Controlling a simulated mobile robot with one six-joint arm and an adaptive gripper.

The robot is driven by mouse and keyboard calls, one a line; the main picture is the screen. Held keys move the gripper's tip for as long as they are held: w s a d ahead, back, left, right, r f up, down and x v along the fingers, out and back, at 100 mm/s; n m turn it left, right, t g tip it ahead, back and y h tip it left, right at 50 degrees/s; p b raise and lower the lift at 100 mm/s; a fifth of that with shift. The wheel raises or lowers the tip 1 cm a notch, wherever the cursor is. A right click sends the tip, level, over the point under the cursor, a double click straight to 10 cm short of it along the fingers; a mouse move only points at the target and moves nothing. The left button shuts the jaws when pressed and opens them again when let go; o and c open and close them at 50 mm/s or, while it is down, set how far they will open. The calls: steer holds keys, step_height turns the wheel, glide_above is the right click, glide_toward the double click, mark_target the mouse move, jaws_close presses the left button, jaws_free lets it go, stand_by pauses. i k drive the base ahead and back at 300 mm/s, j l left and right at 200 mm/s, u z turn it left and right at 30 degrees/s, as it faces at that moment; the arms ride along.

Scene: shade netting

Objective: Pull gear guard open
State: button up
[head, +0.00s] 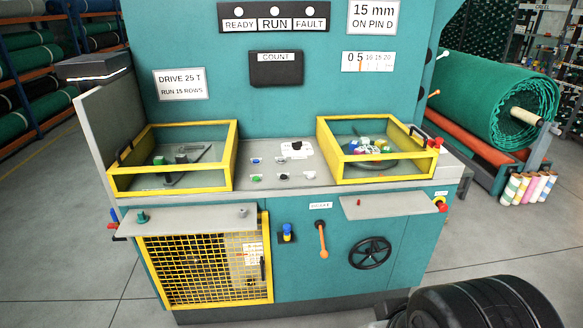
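A yellow-framed mesh guard (205,301) covers the lower left front of the teal machine. It looks shut, nearly flush with the machine front. A dark upright handle (262,269) is near its right edge, below a small white label (253,252). The parts behind the mesh are hard to make out. Two more yellow-framed clear guards stand on the machine top, the left one (172,182) over dark parts and the right one (390,174) over coloured spools. No label tells which is the gear guard. My gripper is not in view.
Grey shelves jut out above the mesh guard (190,220) and at right (388,207). An orange lever (322,240) and a black handwheel (371,253) are right of the guard. A large black rounded shape (480,308) fills the lower right corner. Floor before the guard looks clear.

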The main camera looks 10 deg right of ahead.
mark_target(115, 169)
steer(key=i+l+z, duration=0.3)
steer(key=i+z, duration=0.2)
steer(key=i, duration=0.15)
steer(key=i+z, duration=0.5)
steer(key=i, duration=0.15)
